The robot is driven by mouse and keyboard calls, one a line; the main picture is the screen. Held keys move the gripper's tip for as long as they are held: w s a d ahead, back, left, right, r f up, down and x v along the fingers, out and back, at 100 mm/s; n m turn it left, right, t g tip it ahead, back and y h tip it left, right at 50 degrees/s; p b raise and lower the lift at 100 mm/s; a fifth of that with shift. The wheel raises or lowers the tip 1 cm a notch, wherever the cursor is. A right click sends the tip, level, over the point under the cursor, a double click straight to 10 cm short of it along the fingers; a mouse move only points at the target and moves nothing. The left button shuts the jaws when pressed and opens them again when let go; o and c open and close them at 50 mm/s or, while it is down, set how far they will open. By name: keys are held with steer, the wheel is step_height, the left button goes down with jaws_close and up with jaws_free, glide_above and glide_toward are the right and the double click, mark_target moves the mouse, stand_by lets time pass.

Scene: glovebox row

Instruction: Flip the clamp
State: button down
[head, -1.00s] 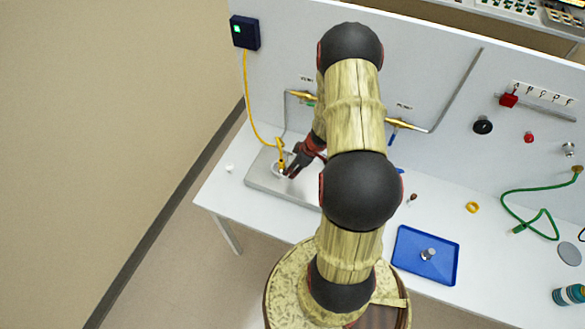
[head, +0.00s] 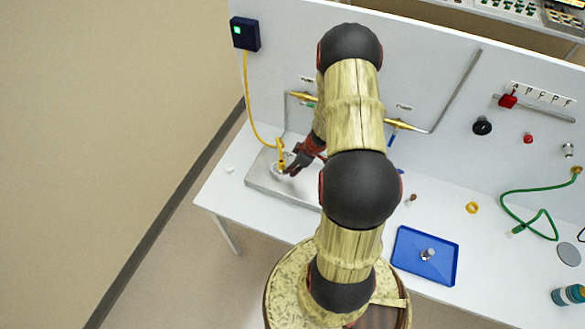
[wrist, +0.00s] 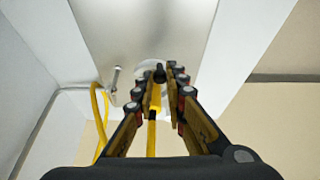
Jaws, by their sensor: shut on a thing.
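My gripper (head: 291,170) is over the grey plate (head: 265,181) at the left end of the bench, beside a round white fitting. In the wrist view, my gripper (wrist: 159,76) has its fingers close around a slim yellow piece (wrist: 154,100) with a dark tip. I cannot tell for sure whether this piece is the clamp, as the fingers hide part of it. In the head view, a yellow upright part (head: 281,152) with a cable stands right by the fingertips. A small silver post (wrist: 115,79) rises from the plate left of the fingers in the wrist view.
A yellow cable (head: 248,95) runs down from a dark box (head: 244,33) on the panel. Brass valves (head: 399,124) and pipes line the panel behind the plate. The floor at left is clear.

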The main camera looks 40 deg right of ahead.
steer(key=shift+w+d+r+n+p, duration=0.15)
steer(key=shift+r+n+p, duration=0.2)
steer(key=shift+p, duration=0.7)
steer(key=n+p, duration=0.1)
steer(key=p, duration=0.1)
steer(key=w+n+y+p, duration=0.1)
steer(key=p, duration=0.2)
steer(key=shift+d+n+g, duration=0.25)
steer(key=shift+d+g, duration=0.05)
steer(key=shift+d, duration=0.1)
steer(key=shift+w+d+f+n+y+p, duration=0.15)
steer(key=shift+w+f+n+y+p, duration=0.15)
steer(key=shift+n+p, duration=0.65)
steer(key=shift+m, duration=0.25)
steer(key=c, duration=1.8)
jaws_free()
steer(key=shift+c, duration=0.2)
steer(key=v, duration=1.2)
steer(key=shift+w, duration=0.2)
